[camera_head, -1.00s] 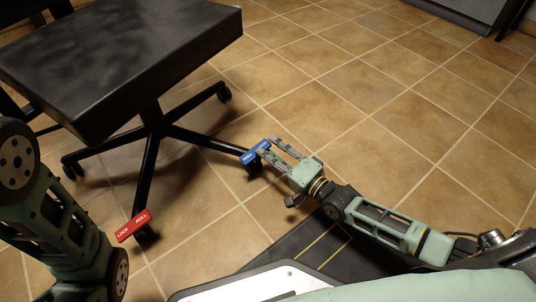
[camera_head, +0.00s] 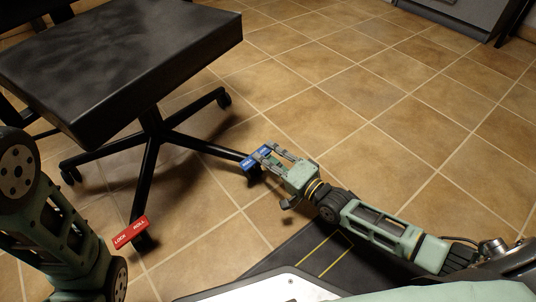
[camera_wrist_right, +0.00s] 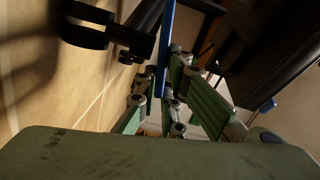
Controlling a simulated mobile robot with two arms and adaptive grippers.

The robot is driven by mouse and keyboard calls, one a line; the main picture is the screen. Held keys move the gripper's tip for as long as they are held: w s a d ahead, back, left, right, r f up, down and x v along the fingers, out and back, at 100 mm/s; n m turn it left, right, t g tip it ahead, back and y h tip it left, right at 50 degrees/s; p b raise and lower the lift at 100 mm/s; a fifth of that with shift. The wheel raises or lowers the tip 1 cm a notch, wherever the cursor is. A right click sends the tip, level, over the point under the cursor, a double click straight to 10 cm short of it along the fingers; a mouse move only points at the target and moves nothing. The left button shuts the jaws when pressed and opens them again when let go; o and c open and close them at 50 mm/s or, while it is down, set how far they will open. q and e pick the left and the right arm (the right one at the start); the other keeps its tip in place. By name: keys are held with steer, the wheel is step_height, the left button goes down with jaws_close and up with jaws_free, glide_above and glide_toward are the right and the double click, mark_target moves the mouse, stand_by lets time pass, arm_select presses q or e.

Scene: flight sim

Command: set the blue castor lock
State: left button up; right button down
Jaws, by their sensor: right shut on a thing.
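The blue castor lock (camera_head: 253,161) is a small blue lever with white lettering on the castor at the end of the chair leg nearest my right arm. My right gripper (camera_head: 266,155) is shut on it, with the fingers low over the castor. In the right wrist view the lock shows as a thin upright blue strip (camera_wrist_right: 167,42) between the finger pads (camera_wrist_right: 165,98). The lettering is too small to read, and the fingers cover part of the lock. My left arm comes in at the left edge, but its gripper is out of view.
A red lock (camera_head: 131,232) marked LOCK and ROLL sits on another castor. The black chair seat (camera_head: 110,60) overhangs its black legs (camera_head: 190,140) at the left. The tiled floor (camera_head: 380,90) is clear to the right. A grey cabinet (camera_head: 455,12) stands at the back.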

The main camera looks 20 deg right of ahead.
steer(key=shift+f, duration=0.1)
steer(key=m, duration=0.2)
steer(key=f+m, duration=0.1)
steer(key=m, duration=0.2)
steer(key=shift+f, duration=0.15)
steer(key=c, duration=1.9)
jaws_free()
steer(key=shift+o, duration=0.2)
steer(key=shift+t, duration=0.3)
